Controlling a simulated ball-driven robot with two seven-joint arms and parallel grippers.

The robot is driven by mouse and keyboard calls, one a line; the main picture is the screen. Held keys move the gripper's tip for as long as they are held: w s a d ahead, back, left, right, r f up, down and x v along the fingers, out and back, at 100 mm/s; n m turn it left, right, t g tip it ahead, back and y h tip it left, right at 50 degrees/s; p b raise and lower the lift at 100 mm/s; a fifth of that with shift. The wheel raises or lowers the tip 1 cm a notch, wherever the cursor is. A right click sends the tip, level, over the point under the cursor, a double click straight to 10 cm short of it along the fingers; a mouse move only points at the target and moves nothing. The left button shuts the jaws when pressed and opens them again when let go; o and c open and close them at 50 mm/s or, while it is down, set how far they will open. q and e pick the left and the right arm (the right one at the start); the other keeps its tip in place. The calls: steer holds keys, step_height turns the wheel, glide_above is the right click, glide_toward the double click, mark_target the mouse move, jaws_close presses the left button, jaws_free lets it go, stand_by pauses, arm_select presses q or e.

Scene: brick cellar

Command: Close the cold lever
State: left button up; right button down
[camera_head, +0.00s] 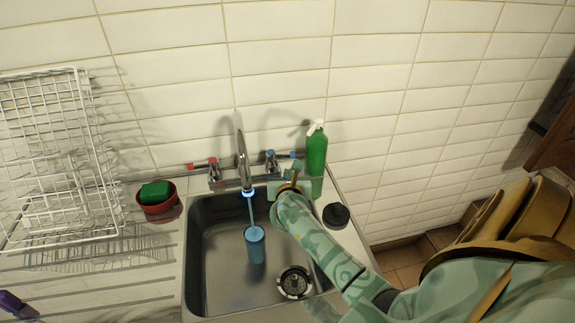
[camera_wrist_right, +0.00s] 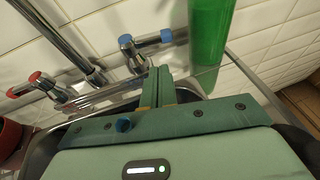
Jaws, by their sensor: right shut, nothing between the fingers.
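The cold tap (camera_head: 271,160) with blue caps stands right of the steel spout. Its lever (camera_wrist_right: 150,40) points right toward the wall side and ends in a blue tip. A blue stream of water (camera_head: 251,210) falls from the spout (camera_head: 242,160) into a blue cup (camera_head: 255,243) in the sink. My right gripper (camera_wrist_right: 160,78) is shut and empty, with its fingertips just in front of and below the cold lever. Whether they touch it I cannot tell. My left gripper is not in view.
The red-capped hot tap (camera_head: 214,172) stands left of the spout. A green spray bottle (camera_head: 316,153) stands right of the cold tap, close to my gripper. A dark round object (camera_head: 336,216) sits on the right rim. A red bowl with a green sponge (camera_head: 156,190) and white rack (camera_head: 60,160) are left.

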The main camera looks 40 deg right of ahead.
mark_target(288, 158)
steer(key=x, duration=0.4)
steer(key=r+b+x, duration=0.1)
steer(key=x, duration=0.1)
steer(key=shift+w+d, duration=0.1)
steer(key=shift+w, duration=0.05)
steer(key=shift+w+d+r, duration=0.1)
steer(key=shift+w+d, duration=0.35)
steer(key=shift+d, duration=0.1)
steer(key=shift+a, duration=0.1)
